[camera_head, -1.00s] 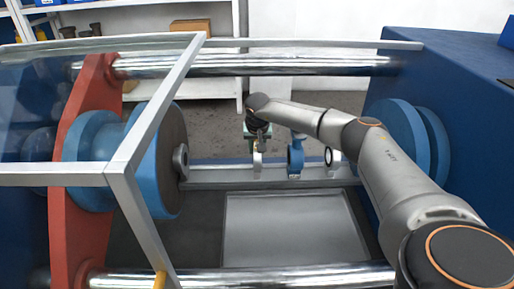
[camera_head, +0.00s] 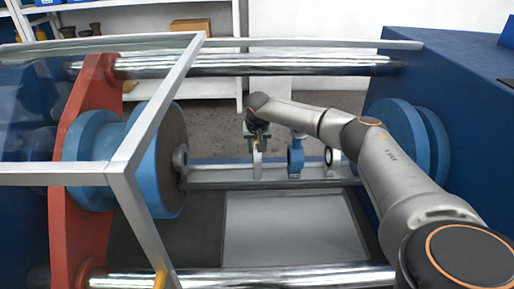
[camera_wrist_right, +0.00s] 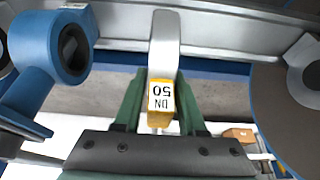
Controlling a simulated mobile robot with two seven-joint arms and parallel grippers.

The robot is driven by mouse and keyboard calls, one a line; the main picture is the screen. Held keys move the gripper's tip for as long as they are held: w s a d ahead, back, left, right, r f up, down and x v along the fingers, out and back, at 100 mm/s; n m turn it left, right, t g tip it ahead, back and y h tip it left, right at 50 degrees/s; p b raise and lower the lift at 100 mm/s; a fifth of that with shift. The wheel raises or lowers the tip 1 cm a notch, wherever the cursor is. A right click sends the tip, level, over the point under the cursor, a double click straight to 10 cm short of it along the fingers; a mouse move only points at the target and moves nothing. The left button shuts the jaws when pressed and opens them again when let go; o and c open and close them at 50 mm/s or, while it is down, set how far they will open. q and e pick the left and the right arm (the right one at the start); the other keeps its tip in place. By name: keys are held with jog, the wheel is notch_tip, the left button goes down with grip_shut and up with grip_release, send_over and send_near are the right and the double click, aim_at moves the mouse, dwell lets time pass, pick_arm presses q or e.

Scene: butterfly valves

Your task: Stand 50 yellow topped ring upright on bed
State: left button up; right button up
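The 50 ring (camera_head: 257,163) stands upright on the metal bed (camera_head: 218,175), left of the other small rings, in the head view. In the right wrist view its pale body (camera_wrist_right: 164,48) has a yellow top (camera_wrist_right: 161,102) marked DN 50. My right gripper (camera_wrist_right: 162,88) has one green finger on each side of the ring. In the head view the right gripper (camera_head: 258,142) is directly above it. I cannot tell whether the fingers press on it or stand slightly apart. My left gripper is not in view.
A blue ring piece (camera_head: 295,156) and a pale ring piece (camera_head: 332,161) stand to the right on the bed. A large blue flange (camera_head: 165,150) is on the left. Shiny bars (camera_head: 250,66) cross behind and in front. A grey panel (camera_head: 290,230) lies clear in front.

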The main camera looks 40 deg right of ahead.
jog(key=o, duration=0.6)
jog(key=shift+c, duration=0.2)
jog(key=shift+r, duration=0.25)
jog(key=p+v, duration=0.2)
jog(key=v, duration=1)
jog(key=shift+s+a, duration=0.1)
